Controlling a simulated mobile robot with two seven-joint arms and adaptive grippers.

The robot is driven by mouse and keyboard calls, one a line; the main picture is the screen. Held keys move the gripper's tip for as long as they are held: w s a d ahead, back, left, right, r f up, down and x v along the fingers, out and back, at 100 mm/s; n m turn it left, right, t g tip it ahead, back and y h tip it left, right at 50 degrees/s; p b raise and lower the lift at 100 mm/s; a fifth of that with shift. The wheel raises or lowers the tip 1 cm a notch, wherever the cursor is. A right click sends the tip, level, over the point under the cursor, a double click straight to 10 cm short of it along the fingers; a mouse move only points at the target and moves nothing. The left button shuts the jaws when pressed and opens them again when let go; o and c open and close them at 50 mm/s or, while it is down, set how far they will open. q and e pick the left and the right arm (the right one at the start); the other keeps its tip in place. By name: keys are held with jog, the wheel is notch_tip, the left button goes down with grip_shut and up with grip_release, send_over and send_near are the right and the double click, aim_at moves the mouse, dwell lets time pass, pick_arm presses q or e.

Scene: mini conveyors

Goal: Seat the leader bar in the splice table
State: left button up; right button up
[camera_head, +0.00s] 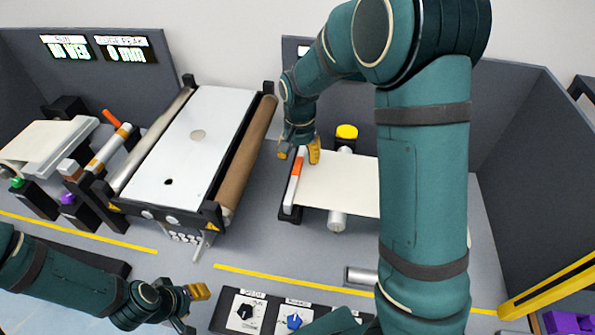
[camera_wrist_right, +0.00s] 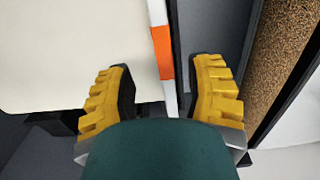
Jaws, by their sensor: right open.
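The likely leader bar, a white bar with an orange band (camera_head: 294,181), lies along the left edge of a cream sheet (camera_head: 345,185) right of the central conveyor. My right gripper (camera_head: 299,153) is open above the bar's far end. In the right wrist view the bar (camera_wrist_right: 161,45) runs between the open fingers (camera_wrist_right: 163,92), apart from both. My left gripper (camera_head: 190,306) is at the lower left, away from the bar; whether it is open is unclear. I cannot tell which fixture is the splice table; a similar orange-and-white piece (camera_head: 110,145) is at the left.
The central conveyor (camera_head: 200,110) has a white bed and a brown roller (camera_head: 247,155) close to my right gripper. A yellow-capped post (camera_head: 346,133) stands behind the sheet. A knob panel (camera_head: 262,312) is at the front. Grey walls (camera_head: 535,150) enclose the bench.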

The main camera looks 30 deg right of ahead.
aim_at(297, 166)
jog(key=shift+w+a+f, duration=0.1)
jog(key=shift+a+f, duration=0.05)
jog(key=shift+f, duration=2.35)
jog(key=shift+o, duration=0.2)
grip_shut()
